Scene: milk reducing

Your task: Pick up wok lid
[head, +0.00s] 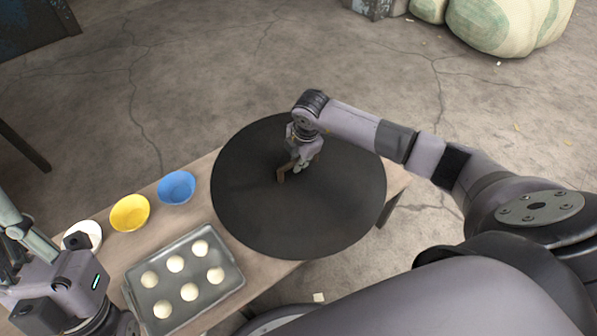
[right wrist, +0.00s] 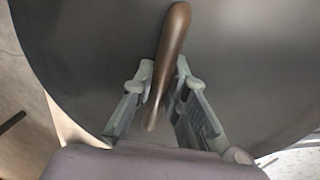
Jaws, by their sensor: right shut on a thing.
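The wok lid (head: 246,221) is a large dark round disc at the right end of the table. Its brown wooden handle (head: 281,174) stands near the middle of the disc. My right gripper (head: 292,170) is over the lid's middle and shut on the handle. In the right wrist view, the handle (right wrist: 172,50) runs between the two fingers of the gripper (right wrist: 163,85), and the dark lid (right wrist: 245,60) fills most of the picture behind. I cannot tell whether the lid is lifted. My left arm is at the lower left; its fingertips are not clearly shown.
A wooden table (head: 262,270) carries a metal tray (head: 231,286) with several pale round dough pieces. A blue bowl (head: 176,187), a yellow bowl (head: 130,212) and a white bowl (head: 84,234) stand in a row behind it. Green sacks (head: 500,28) lie on the floor far off.

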